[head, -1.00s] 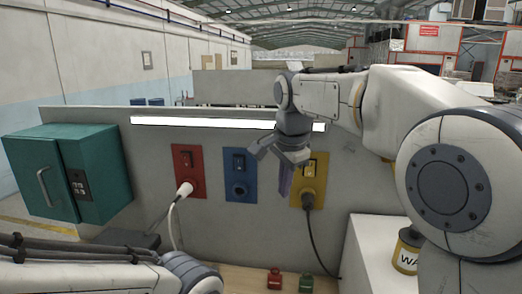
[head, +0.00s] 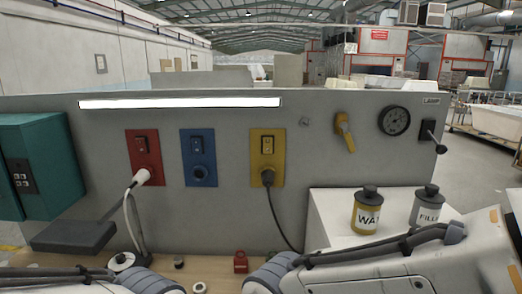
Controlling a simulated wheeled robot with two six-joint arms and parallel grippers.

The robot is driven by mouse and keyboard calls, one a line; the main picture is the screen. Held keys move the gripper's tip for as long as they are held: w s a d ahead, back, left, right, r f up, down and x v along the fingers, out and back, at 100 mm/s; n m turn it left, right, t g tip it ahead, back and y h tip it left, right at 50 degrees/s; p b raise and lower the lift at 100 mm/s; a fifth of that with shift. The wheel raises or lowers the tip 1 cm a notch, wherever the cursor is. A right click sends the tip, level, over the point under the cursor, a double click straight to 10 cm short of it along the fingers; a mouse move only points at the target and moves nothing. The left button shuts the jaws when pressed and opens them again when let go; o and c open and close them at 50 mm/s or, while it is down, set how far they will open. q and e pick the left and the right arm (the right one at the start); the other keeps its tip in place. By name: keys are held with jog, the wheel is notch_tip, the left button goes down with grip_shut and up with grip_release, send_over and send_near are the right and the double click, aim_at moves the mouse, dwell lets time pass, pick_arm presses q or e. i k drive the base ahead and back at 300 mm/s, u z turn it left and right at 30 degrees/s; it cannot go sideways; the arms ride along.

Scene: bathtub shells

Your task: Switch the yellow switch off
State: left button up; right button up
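The yellow switch (head: 268,145) is a small rocker on a yellow plate (head: 278,176) on the grey panel, right of the red and blue plates. A dark plug with a black cable sits in the socket below it. The rocker's position is too small to tell. My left arm comes in low from the left and my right arm low from the right. Neither gripper shows in the head view, and nothing of mine covers the yellow plate.
Red (head: 143,150) and blue (head: 199,157) switch plates are to the left; a white plug is in the red one. A teal cabinet (head: 45,165) is at far left. Two canisters, WA (head: 367,212) and FILL (head: 427,207), stand on a white block at right. A yellow handle (head: 344,132) and gauge (head: 394,121) are on the panel.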

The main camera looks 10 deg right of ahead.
aim_at(268, 141)
jog(key=u, duration=0.05)
jog(key=k, duration=0.4)
jog(key=u, duration=2.15)
jog(key=i, duration=1.2)
jog(key=z, duration=2.6)
